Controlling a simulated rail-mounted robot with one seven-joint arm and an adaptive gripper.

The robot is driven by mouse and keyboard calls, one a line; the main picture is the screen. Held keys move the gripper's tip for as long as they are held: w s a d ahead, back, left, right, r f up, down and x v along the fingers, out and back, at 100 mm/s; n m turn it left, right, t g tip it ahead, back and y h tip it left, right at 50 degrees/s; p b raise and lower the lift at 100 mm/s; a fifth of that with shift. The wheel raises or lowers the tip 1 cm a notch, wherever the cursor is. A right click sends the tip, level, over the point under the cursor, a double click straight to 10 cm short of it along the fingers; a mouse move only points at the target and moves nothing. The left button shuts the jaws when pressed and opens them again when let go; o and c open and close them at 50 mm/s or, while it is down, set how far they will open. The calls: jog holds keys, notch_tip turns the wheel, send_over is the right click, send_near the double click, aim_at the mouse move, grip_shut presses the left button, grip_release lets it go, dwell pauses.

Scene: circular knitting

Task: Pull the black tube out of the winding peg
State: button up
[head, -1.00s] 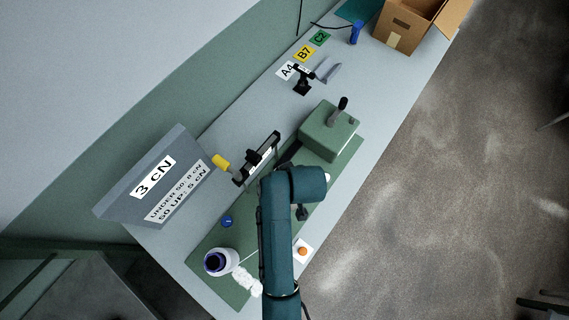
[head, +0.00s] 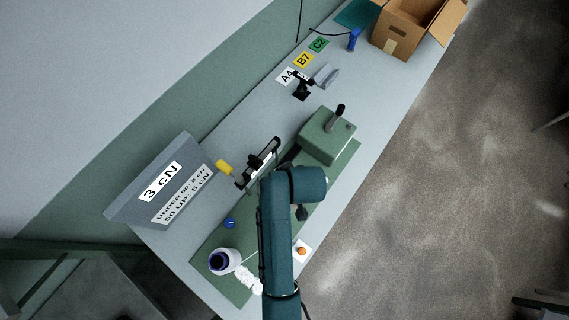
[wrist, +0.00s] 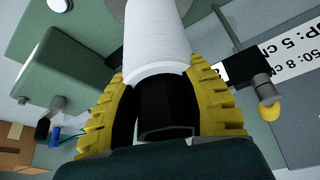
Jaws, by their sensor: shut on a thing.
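In the wrist view the black tube (wrist: 165,108) lies between the two yellow ribbed fingers of my gripper (wrist: 158,76), which is shut on it. A white, finely ribbed sleeve or winding (wrist: 155,38) surrounds the tube beyond the fingers and runs to the top of the picture. The winding peg cannot be made out; the far end of the tube is hidden inside the white part. In the head view my arm covers the gripper and the tube.
A green box with a crank (head: 327,136) and a black clamp-like fixture (head: 258,163) with a yellow knob (head: 225,168) stand close by. A sign (head: 160,180), a white jar (head: 223,261) and an orange button (head: 301,251) are nearby. A cardboard box (head: 402,35) is at the far end.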

jog(key=shift+r+p, duration=3.2)
jog(key=shift+r, duration=0.15)
notch_tip(320, 180, up, 3)
jog(key=p, duration=0.3)
jog(key=shift+p, duration=0.3)
notch_tip(320, 180, up, 3)
jog(key=p, duration=0.3)
